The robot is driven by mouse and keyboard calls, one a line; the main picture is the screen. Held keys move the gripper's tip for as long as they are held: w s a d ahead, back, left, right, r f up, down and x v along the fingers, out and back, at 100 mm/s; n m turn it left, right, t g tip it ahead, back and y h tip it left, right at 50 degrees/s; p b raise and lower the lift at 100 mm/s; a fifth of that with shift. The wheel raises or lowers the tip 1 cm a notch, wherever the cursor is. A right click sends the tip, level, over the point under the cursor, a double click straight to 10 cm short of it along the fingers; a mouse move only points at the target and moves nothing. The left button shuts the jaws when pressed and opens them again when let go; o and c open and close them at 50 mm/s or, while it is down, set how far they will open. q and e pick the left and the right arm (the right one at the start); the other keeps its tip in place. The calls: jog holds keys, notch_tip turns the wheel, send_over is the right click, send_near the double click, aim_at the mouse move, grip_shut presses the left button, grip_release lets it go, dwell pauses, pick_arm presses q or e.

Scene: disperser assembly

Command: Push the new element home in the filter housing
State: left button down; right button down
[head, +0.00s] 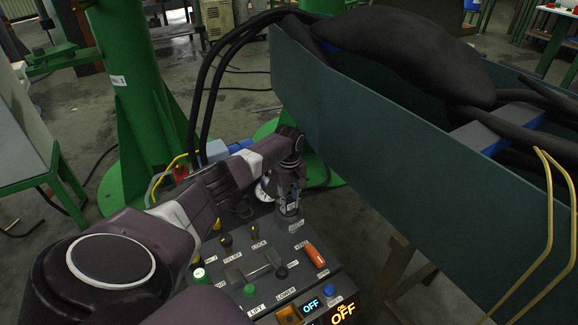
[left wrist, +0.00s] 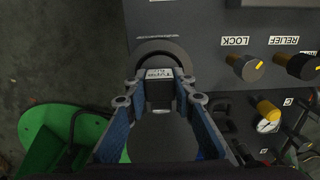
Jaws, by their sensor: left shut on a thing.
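My left gripper (head: 289,190) reaches down over the far part of the control panel. In the left wrist view its two blue fingers (left wrist: 158,90) are shut on a dark element with a white label (left wrist: 157,74). The label's print is too small to read surely. The element stands at the round dark opening of the filter housing (left wrist: 165,48), whose rim curves around the far side. How deep the element sits in it I cannot tell. My right gripper is not in view.
A large dark green trough (head: 370,130) stands close on the right. A green column (head: 140,90) stands behind my arm.

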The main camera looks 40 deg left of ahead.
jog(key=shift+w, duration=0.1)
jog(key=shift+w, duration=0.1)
pick_arm(q)
jog(key=shift+f, duration=0.15)
jog(key=c, duration=1.6)
grip_release()
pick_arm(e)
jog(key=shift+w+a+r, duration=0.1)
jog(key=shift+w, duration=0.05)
pick_arm(q)
notch_tip(320, 180, up, 3)
jog(key=shift+f+p, duration=0.2)
jog(key=shift+p, duration=0.6)
notch_tip(320, 180, up, 4)
jog(key=shift+f+p, duration=0.15)
jog(key=shift+p, duration=0.6)
notch_tip(320, 180, up, 6)
jog(key=shift+p, duration=0.95)
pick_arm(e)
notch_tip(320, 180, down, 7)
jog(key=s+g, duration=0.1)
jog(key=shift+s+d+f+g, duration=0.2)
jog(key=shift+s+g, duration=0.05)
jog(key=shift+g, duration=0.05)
